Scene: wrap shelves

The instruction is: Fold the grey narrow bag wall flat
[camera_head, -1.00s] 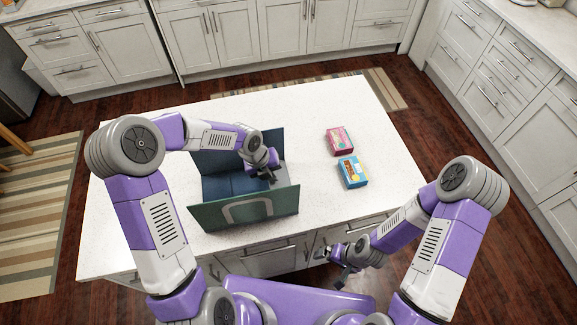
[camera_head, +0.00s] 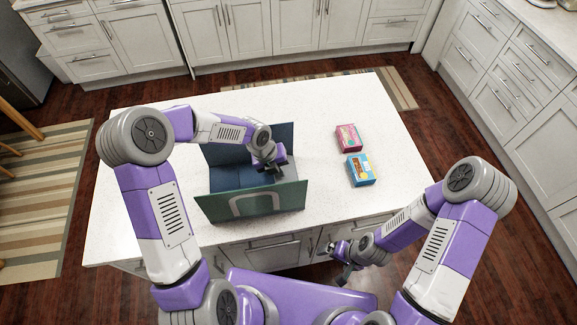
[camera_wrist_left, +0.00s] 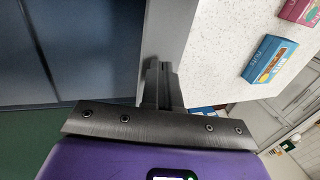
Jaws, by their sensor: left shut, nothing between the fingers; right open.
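The bag stands open on the counter, with a green front wall (camera_head: 280,199) bearing a pale handle outline and a dark blue inside (camera_head: 226,178). Its grey narrow wall (camera_head: 293,171) is at the right end, partly hidden by my left gripper (camera_head: 275,174). In the left wrist view the grey wall (camera_wrist_left: 170,22) shows as a strip between the blue inside and the white counter. My left gripper (camera_wrist_left: 163,75) is shut and empty, its fingertips over this strip; I cannot tell whether they touch. My right gripper (camera_head: 342,272) is open and empty in front of the counter.
A pink box (camera_head: 349,137) and a blue box (camera_head: 361,170) lie on the white counter (camera_head: 355,102) right of the bag. Counter between the bag and the boxes is clear. Cabinets line the far side of the room.

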